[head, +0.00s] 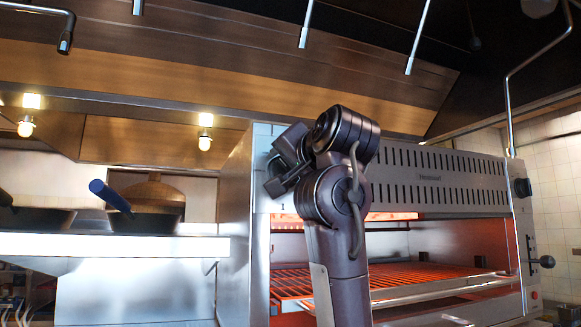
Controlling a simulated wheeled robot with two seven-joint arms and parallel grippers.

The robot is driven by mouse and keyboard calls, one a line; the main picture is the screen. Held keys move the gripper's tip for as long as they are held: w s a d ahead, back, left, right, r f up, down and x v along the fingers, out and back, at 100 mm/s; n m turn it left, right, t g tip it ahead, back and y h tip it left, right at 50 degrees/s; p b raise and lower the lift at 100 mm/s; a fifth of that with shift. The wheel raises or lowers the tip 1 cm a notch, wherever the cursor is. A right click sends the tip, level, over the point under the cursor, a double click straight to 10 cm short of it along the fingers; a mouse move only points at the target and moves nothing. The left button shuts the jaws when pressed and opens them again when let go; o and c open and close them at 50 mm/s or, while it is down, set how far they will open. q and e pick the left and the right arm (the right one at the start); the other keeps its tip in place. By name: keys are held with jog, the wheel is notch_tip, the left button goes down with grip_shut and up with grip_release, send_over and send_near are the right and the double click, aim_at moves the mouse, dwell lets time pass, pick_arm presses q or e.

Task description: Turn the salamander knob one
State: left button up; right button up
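The salamander (440,178) is a steel box grill with a slotted upper front, on the right half of the head view. A black round knob (522,187) sits at the right end of its upper front. My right arm rises in front of the salamander's left part. My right gripper (283,168) seems to be the dark part at the arm's upper left, near the salamander's left front edge. It is well left of the knob and apart from it. Its fingers are not clear, so its opening cannot be told. My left gripper is not in view.
An orange-lit grill rack (430,278) fills the salamander's open front. A black ball-ended lever (546,262) sticks out at its lower right. A pan with a blue handle (110,195) stands on the shelf (110,246) at left. Metal rods hang from above.

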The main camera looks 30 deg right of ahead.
jog(key=c, duration=0.6)
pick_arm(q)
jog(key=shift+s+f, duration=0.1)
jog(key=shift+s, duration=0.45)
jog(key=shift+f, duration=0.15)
pick_arm(e)
jog(key=shift+m, duration=0.4)
jog(key=m+b, duration=0.1)
jog(key=m, duration=0.2)
jog(key=shift+f+m+b, duration=0.15)
jog(key=shift+m+b, duration=0.15)
jog(key=shift+b, duration=0.1)
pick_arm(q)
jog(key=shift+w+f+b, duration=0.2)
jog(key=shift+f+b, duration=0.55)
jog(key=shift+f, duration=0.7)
pick_arm(e)
jog(key=shift+m, duration=2.2)
jog(key=shift+d, duration=0.1)
jog(key=o, duration=0.9)
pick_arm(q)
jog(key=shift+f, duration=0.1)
